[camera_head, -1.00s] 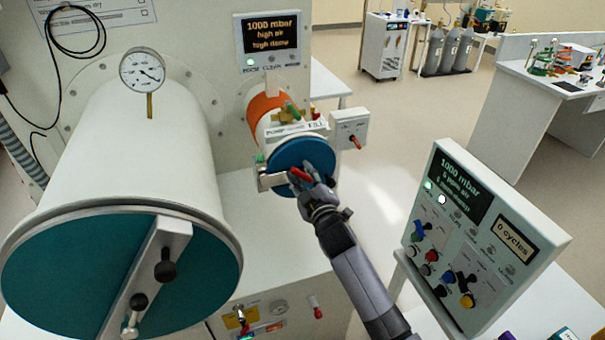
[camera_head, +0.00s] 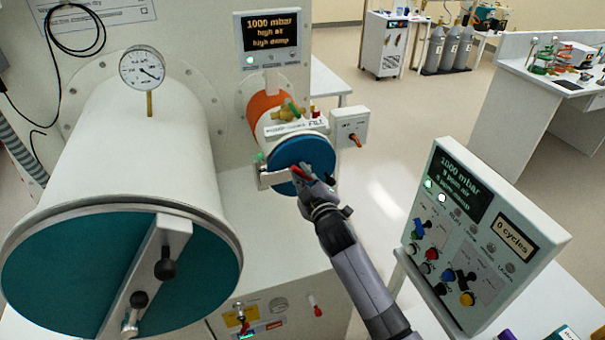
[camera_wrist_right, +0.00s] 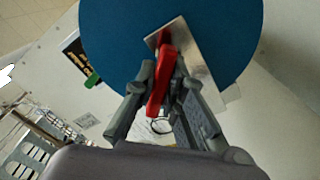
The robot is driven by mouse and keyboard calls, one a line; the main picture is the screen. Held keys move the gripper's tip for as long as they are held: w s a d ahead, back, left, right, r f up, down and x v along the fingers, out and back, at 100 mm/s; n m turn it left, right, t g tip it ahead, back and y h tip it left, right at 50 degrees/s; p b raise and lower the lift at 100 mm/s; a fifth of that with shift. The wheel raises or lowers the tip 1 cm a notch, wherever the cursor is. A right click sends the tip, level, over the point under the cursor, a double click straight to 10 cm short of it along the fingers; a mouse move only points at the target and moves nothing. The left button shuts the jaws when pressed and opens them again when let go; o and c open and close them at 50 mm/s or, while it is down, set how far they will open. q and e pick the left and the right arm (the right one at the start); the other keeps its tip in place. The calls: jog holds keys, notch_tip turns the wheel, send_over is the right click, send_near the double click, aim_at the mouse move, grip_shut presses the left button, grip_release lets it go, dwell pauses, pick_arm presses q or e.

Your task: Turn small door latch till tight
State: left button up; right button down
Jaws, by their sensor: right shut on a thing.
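The small door (camera_head: 308,152) is a blue disc on the front of the small antechamber, and it looks closed. A metal bar (camera_head: 273,179) lies across its lower left part. The red latch handle (camera_wrist_right: 161,75) stands out from the metal plate (camera_wrist_right: 192,58) in the right wrist view. My right gripper (camera_head: 308,183) is in front of the small door, with its fingers (camera_wrist_right: 161,92) shut around the red handle. The gripper hides part of the handle in the head view. My left gripper is in neither view.
A large chamber with a teal door (camera_head: 60,270) and black knobs stands at the left. A control panel (camera_head: 470,235) stands close to the right of my right arm. A small switch box (camera_head: 349,126) sits beside the small chamber. Open floor lies beyond.

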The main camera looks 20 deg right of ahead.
jog(key=shift+m, duration=0.3)
jog(key=m, duration=0.8)
jog(key=shift+d+m, duration=0.2)
jog(key=shift+m, duration=0.2)
jog(key=m, duration=0.4)
jog(key=shift+d+m, duration=0.1)
jog(key=shift+m, duration=0.2)
jog(key=shift+d+m, duration=0.1)
jog(key=shift+m, duration=1.8)
jog(key=c, duration=1.6)
grip_release()
jog(key=shift+c, duration=0.2)
